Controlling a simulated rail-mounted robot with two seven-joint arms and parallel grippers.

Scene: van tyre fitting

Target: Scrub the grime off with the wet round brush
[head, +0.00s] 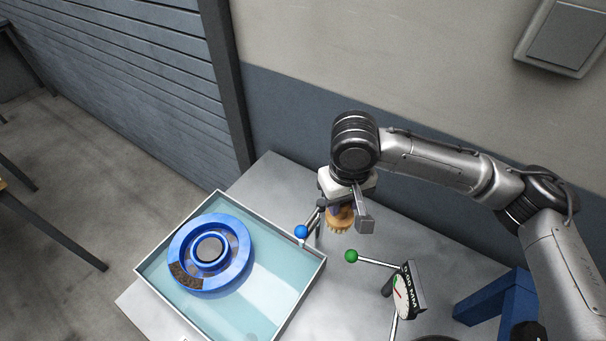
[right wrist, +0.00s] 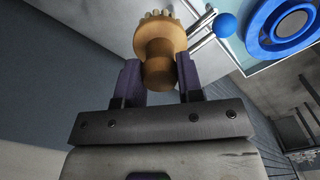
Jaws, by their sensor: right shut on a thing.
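The round brush (head: 340,219) is wooden with pale bristles and hangs below my right gripper (head: 342,207). In the right wrist view the brush (right wrist: 160,38) has its handle between the two dark fingers of my right gripper (right wrist: 159,78), which is shut on it. A blue ring-shaped wheel part (head: 210,253) lies in a shallow tray of water (head: 318,270). Brown grime (head: 186,276) shows on the lower left of its ring, with more brown inside. The brush is to the right of the tray, apart from the wheel. My left gripper is not in view.
A blue-knobbed lever (head: 301,232) stands at the tray's right edge, close to the brush. A green-knobbed lever (head: 351,256) and a dial gauge (head: 404,292) stand further right. A blue stand (head: 492,298) is at the lower right. The wall is behind the metal table.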

